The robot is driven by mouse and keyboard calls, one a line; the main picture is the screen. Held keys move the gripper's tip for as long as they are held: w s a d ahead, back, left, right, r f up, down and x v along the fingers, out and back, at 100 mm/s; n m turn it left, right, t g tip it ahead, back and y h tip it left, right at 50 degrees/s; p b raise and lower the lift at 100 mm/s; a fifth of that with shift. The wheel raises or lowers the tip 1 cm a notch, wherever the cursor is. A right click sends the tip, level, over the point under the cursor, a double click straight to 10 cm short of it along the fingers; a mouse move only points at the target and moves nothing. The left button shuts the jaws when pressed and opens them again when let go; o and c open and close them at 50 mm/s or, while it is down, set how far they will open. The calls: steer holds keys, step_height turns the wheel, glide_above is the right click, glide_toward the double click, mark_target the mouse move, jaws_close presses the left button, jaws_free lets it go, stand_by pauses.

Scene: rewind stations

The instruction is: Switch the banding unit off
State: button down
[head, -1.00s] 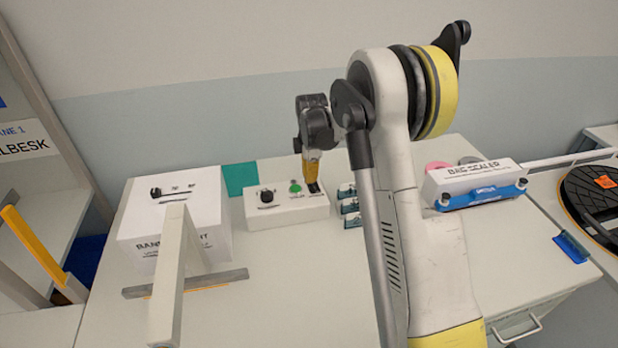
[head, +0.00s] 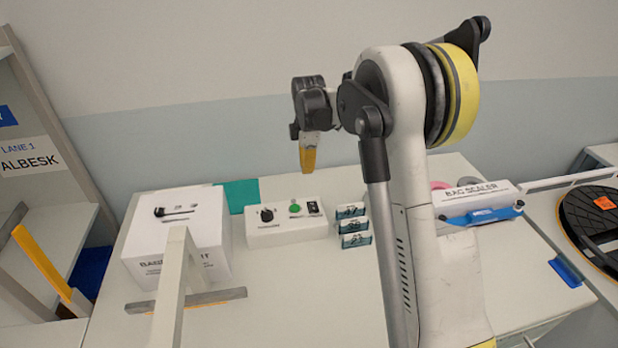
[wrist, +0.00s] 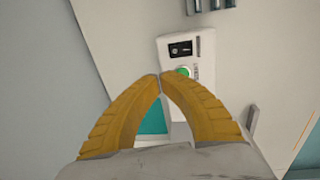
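The banding unit (head: 212,250) is a white box at the left of the table, its front lettering partly hidden by a pale post. A dark lever or knob (head: 160,212) sits on its top beside small, unreadable labels. Right of it, a low white control box (head: 275,240) carries a black knob (head: 266,215), a green button (head: 295,207) and a black rocker switch (head: 314,208). The rocker (wrist: 180,49) and green button (wrist: 184,71) also show in the wrist view. My gripper (head: 308,168) is shut and empty, fingertips (wrist: 160,76) together, raised above the control box and apart from it.
Several small teal-labelled blocks (head: 354,226) stand right of the control box. A teal sheet (head: 241,194) lies behind it. A pale post (head: 178,285) and grey bar (head: 215,297) stand in front of the banding unit. The bag sealer (head: 478,197) is at the right.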

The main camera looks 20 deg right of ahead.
steer(key=r, duration=0.3)
steer(key=shift+w+d+r+p, duration=0.1)
steer(key=shift+w+d+p, duration=0.1)
steer(key=shift+p, duration=0.1)
steer(key=s+a+r+m+t+b, duration=0.1)
steer(key=s+a+r+m, duration=0.2)
steer(key=s+r, duration=0.3)
steer(key=s+a+r+m+t+b, duration=0.1)
steer(key=s+a+r+m+t, duration=0.2)
steer(key=s, duration=0.6)
steer(key=s+a+f+m+b, duration=0.1)
steer(key=s+f+m, duration=0.1)
steer(key=s, duration=0.4)
steer(key=s+a+f+m+t, duration=0.1)
steer(key=s+a+m, duration=0.1)
steer(key=s+m, duration=0.2)
steer(key=s+a+f+m+b, duration=0.1)
steer(key=s+a+f+m, duration=0.1)
steer(key=s, duration=0.6)
steer(key=shift+s+f+m+t+b, duration=0.3)
steer(key=shift+m+t, duration=0.1)
steer(key=shift+m, duration=0.4)
